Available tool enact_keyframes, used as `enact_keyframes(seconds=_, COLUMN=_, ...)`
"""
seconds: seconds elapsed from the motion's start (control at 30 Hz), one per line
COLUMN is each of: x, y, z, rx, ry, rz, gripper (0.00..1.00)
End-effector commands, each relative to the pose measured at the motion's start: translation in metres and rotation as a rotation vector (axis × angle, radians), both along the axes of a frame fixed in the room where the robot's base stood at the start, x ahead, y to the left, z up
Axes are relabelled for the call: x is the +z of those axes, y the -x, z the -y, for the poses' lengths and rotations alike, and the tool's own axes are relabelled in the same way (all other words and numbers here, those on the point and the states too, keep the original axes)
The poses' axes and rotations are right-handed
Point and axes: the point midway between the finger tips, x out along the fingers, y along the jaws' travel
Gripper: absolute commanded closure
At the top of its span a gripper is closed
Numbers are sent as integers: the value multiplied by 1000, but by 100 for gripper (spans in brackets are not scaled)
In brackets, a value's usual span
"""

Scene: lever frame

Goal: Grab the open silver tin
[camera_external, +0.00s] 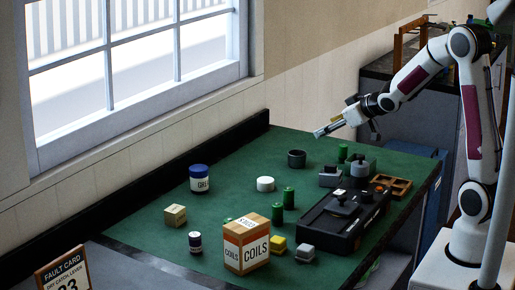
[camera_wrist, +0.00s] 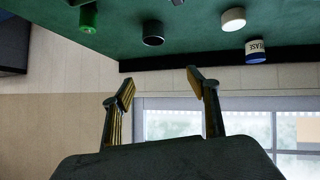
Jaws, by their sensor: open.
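A dark grey open tin (camera_external: 296,158) stands upright near the back of the green table; no other tin in view looks open and silver. It also shows in the wrist view (camera_wrist: 153,33), at the top, beyond the fingertips. My gripper (camera_external: 328,128) is above the table, to the upper right of the tin in the external view. In the wrist view my gripper (camera_wrist: 161,87) has its two fingers wide apart, with nothing between them. It is apart from the tin. The tin's inside is too dark to make out.
A white round tin (camera_external: 265,184) is left of the dark tin, and green cylinders (camera_external: 289,198) stand in front. A black lever frame (camera_external: 342,216), a COILS box (camera_external: 246,245) and a blue-lidded jar (camera_external: 199,178) are on the table.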

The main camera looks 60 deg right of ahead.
Motion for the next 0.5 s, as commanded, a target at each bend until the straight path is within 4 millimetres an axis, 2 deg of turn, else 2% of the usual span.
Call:
enact_keyframes(seconds=0.2, x=-27, y=-26, z=21, rx=33, ry=-19, rz=50, gripper=41)
enact_keyframes(seconds=0.5, x=-67, y=-51, z=41, rx=91, ry=-68, rz=124, gripper=41)
